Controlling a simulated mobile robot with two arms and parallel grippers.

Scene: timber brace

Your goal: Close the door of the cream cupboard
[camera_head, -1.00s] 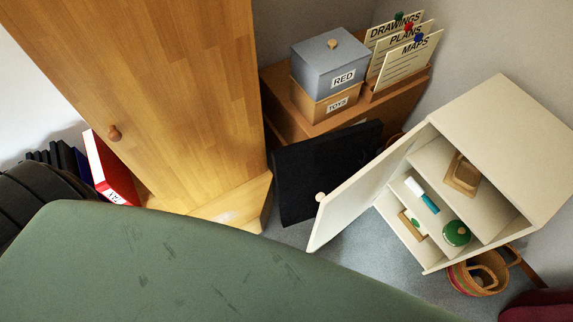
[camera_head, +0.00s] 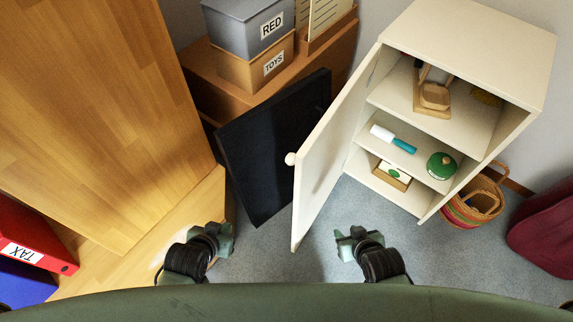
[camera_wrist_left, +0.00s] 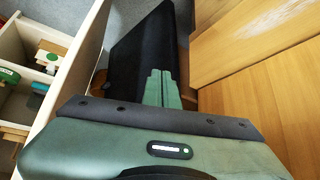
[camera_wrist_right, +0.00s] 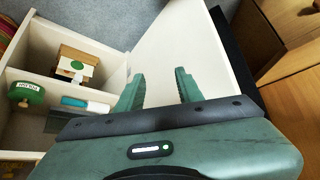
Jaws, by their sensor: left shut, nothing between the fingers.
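The cream cupboard (camera_head: 455,45) stands at the right in the head view. Its door (camera_head: 325,150), hinged on the left, stands wide open with a round white knob (camera_head: 290,159) on its outer face. My left gripper (camera_head: 226,231) is shut and empty, to the left of the door and clear of it; its closed fingers show in the left wrist view (camera_wrist_left: 161,88). My right gripper (camera_head: 352,236) is open and empty, on the inner side of the door, in front of the cupboard. In the right wrist view the door (camera_wrist_right: 185,45) lies beyond its fingers (camera_wrist_right: 158,80).
A black panel (camera_head: 265,150) leans behind the door. A wooden wardrobe (camera_head: 100,110) stands left. A basket (camera_head: 475,205) stands right of the cupboard. Grey floor lies between my grippers.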

